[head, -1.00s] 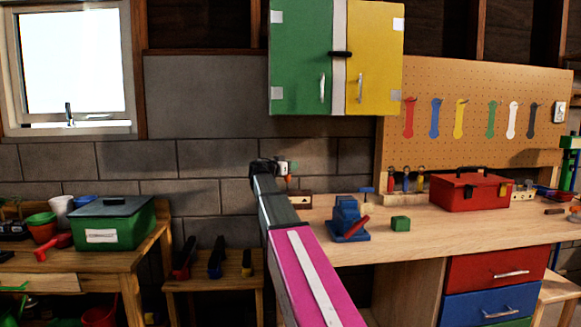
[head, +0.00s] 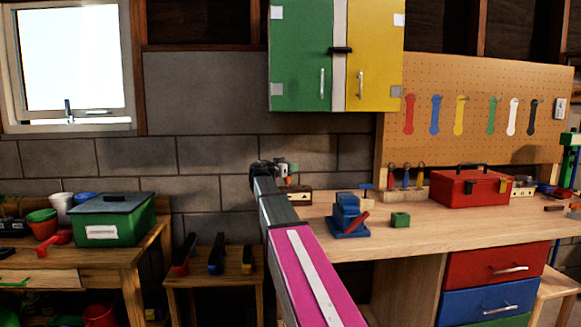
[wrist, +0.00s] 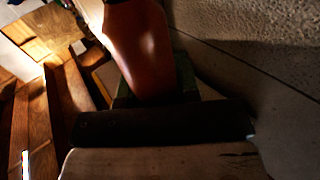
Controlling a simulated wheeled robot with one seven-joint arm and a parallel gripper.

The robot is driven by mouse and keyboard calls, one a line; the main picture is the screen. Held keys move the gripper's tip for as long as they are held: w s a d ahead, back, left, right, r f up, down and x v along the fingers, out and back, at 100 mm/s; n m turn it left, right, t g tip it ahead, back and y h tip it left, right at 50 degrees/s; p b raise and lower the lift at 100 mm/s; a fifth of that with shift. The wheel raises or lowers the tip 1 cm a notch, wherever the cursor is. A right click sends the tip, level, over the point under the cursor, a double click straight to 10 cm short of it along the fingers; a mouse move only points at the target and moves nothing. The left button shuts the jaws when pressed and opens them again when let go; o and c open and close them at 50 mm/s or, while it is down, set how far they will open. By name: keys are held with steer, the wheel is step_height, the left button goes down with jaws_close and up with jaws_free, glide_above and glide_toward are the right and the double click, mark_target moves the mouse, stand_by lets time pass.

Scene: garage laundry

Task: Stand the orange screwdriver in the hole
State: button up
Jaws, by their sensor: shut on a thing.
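My gripper (head: 286,171) is small and far off in the head view, at the end of my outstretched arm, over the back left of the workbench. It is shut on the orange screwdriver, whose orange part (wrist: 145,50) fills the upper middle of the wrist view. In the head view only a speck of orange shows under the gripper. A small wooden block with a dark front (head: 299,196) sits on the bench just below and right of the gripper. The hole itself cannot be made out, nor whether the screwdriver touches anything.
On the workbench (head: 440,232) stand a blue vise (head: 347,222), a green block (head: 400,220), a rack of screwdrivers (head: 405,180) and a red toolbox (head: 470,187). A block wall is close behind the gripper. The bench front is clear.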

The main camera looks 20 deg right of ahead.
steer(key=shift+f, duration=0.75)
steer(key=o, duration=1)
steer(key=v, duration=1)
steer(key=shift+s+a, duration=0.2)
steer(key=shift+a, duration=0.15)
